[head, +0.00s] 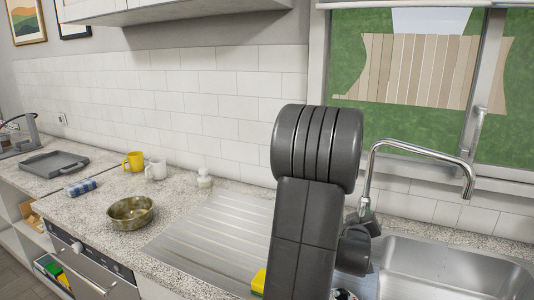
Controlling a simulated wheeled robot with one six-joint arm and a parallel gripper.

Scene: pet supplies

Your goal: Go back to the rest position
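My dark grey arm (305,225) rises in front of the counter, with its thick rounded joint (317,150) at the top. A smaller dark part of my arm (354,250) shows to its right, by the sink. My gripper's fingers do not show; they are hidden behind the arm or below the picture's edge. Whether anything is held cannot be seen.
A steel sink (455,270) with a curved tap (420,150) lies right of my arm. Left are a ridged drainboard (205,240), a brass-coloured bowl (130,213), a small white jar (204,178), mugs (134,161), a blue cloth (80,187) and a grey tray (53,164).

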